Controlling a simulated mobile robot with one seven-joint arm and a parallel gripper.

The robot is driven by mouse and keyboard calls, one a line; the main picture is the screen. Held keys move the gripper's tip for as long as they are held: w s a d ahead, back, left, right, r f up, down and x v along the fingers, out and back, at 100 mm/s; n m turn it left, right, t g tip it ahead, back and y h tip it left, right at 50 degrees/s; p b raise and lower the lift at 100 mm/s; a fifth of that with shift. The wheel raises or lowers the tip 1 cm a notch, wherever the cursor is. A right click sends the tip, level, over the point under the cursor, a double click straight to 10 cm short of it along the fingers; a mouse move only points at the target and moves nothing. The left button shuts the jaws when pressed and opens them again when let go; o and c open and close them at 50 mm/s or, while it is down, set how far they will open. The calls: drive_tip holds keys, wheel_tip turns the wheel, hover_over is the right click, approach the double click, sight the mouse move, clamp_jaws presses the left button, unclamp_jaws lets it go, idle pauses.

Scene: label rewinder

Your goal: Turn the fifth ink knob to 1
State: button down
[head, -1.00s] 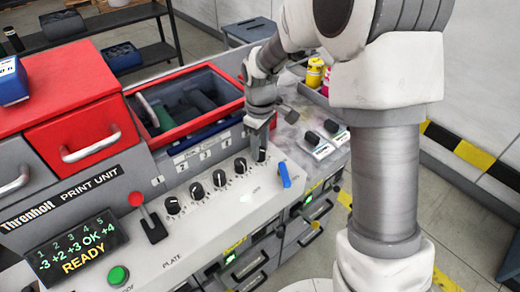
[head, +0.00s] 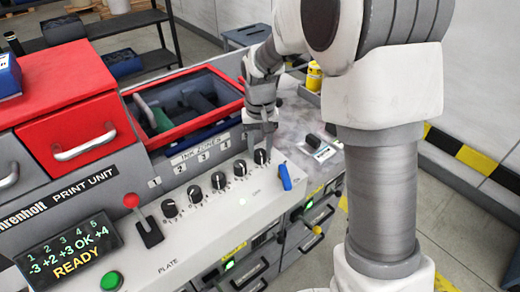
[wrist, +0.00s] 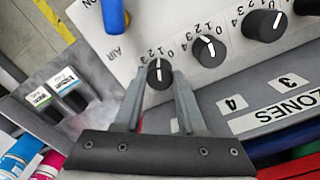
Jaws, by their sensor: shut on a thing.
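The fifth ink knob (head: 262,157) is the rightmost black knob in the row on the light panel. In the wrist view the same knob (wrist: 159,72) lies between the fingertips, its white pointer line running nearly up and down. The small scale numbers around it are partly hidden, so I cannot tell its setting. My gripper (head: 262,147) points down over it, with a finger on each side, shut on the knob. The display (head: 70,248) reads -3, +2, +3, OK, +4 under numbers 1 to 5, with READY below.
The fourth knob (head: 240,168) is close by to the left, with more knobs beyond. A blue lever (head: 285,177) stands just right of the fifth knob. A red-rimmed open bin (head: 190,133) lies behind the panel. A red-topped lever (head: 131,201) is at left.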

sight(260, 152)
drive_tip(key=shift+m, duration=0.6)
drive_tip(key=c, duration=0.5)
unclamp_jaws()
drive_tip(key=shift+r, duration=0.1)
wheel_tip(260, 152, up, 17)
drive_tip(key=shift+r, duration=0.15)
